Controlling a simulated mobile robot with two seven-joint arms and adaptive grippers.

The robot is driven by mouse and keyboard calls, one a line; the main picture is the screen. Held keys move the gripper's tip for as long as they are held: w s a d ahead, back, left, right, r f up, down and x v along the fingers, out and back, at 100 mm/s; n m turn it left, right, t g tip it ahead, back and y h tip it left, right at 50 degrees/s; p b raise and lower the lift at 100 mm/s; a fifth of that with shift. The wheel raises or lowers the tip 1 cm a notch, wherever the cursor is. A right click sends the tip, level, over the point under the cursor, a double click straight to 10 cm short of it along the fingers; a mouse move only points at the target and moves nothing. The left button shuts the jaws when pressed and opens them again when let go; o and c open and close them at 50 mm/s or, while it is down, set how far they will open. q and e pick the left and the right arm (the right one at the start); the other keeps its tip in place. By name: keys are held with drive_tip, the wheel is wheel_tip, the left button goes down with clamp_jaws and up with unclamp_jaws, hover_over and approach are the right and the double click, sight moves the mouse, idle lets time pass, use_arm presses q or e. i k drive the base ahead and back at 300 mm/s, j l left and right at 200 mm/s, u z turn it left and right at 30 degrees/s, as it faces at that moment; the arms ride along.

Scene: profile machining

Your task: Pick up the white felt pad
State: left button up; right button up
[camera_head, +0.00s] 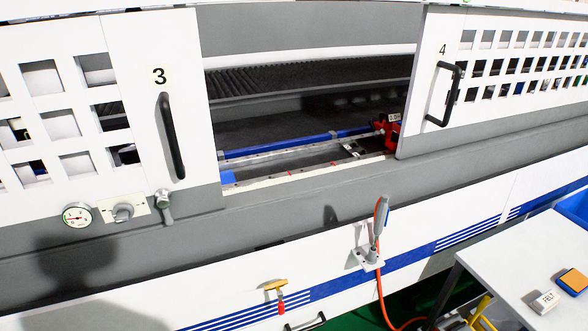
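Neither of my grippers is in view, so nothing of mine is seen touching the pad.
A blue item (574,208) stands at the table's far right. The machine (300,215) has an opening between doors 3 and 4. A grey-handled tool (381,217) with an orange hose hangs on its front.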

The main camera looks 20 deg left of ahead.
sight(549, 300)
drive_tip(key=i+l+z, duration=0.15)
drive_tip(key=i+z, duration=0.6)
drive_tip(key=i, duration=0.2)
drive_tip(key=i+j+z, duration=0.1)
drive_tip(key=i+z, duration=0.3)
drive_tip(key=i, duration=0.05)
